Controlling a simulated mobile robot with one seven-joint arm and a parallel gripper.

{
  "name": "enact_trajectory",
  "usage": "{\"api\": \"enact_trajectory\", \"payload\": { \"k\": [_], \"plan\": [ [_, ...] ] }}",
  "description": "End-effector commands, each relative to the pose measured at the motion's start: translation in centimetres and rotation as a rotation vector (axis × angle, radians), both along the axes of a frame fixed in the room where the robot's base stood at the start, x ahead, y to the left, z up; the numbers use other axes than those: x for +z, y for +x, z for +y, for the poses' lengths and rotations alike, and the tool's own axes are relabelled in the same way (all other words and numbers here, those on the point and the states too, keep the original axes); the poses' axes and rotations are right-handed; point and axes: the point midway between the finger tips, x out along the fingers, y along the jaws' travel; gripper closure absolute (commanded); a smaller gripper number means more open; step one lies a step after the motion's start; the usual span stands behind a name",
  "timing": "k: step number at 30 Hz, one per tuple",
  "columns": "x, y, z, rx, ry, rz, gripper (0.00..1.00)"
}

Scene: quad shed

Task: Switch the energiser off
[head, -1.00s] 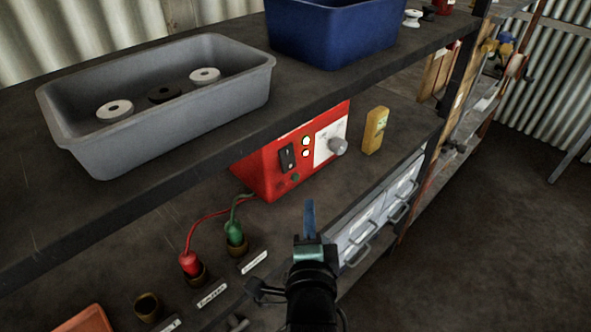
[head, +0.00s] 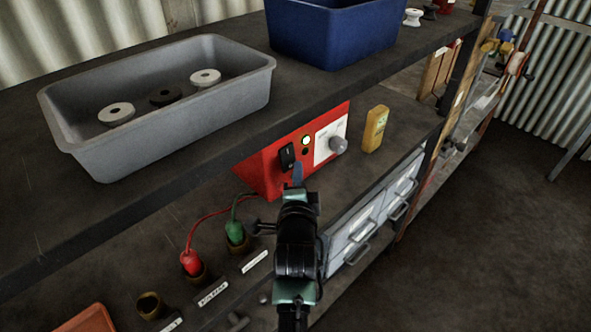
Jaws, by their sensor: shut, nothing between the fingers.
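The energiser is a red box (head: 262,172) on the lower shelf, partly under the upper shelf. Its front has a black rocker switch (head: 287,156), a lit pale yellow lamp (head: 306,140) with a dark one below it, a white panel (head: 329,140) and a grey knob (head: 338,145). My gripper (head: 297,172) is shut and empty, its blue fingertips right in front of the energiser, just below and right of the switch. I cannot tell whether they touch it. The gripper hides the lower part of the front.
A red plug (head: 191,263) and a green plug (head: 235,232) sit in sockets left of my arm. A yellow tester (head: 375,128) stands right of the energiser. The upper shelf edge (head: 180,175) overhangs, bearing a grey tray (head: 180,132) and blue bin (head: 335,35).

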Motion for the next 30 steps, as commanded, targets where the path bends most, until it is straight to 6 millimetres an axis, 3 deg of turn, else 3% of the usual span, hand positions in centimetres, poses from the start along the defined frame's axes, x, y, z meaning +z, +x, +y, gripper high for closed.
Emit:
{"api": "enact_trajectory", "payload": {
  "k": [15,23,30],
  "plan": [
    [-0.2,0.5,0.6,0.001,0.001,-0.001,1.00],
    [-1.4,1.0,1.2,0.002,0.059,-0.061,1.00],
    [-0.5,1.0,1.1,0.002,0.062,-0.063,1.00]
  ]
}}
